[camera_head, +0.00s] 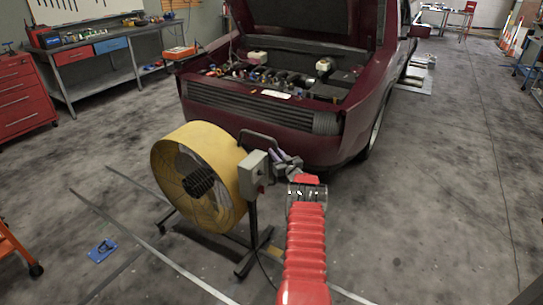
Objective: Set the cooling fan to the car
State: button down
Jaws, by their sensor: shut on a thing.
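The yellow cooling fan (217,137) stands upright on a dark stand, left of the middle of the view. A grey control box (252,172) is on its right side, and a dark handle bar curves above the box. The dark red car (335,150) is just beyond the fan, its hood raised and its engine bay showing. My red arm reaches up from the bottom. My gripper (284,160) is shut on the fan at its handle side, next to the grey box; the exact contact is small and partly hidden.
A workbench (115,62) and a red tool cabinet (22,95) stand at the left. A blue object (102,250) lies on the floor near pale floor strips (140,245). An orange wheeled frame (15,245) is at the lower left. Open floor (440,190) lies right of the car.

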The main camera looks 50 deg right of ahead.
jog(key=shift+d, duration=0.55)
jog(key=shift+r, duration=0.1)
jog(key=c, duration=1.9)
grip_release()
jog(key=shift+v, duration=6.85)
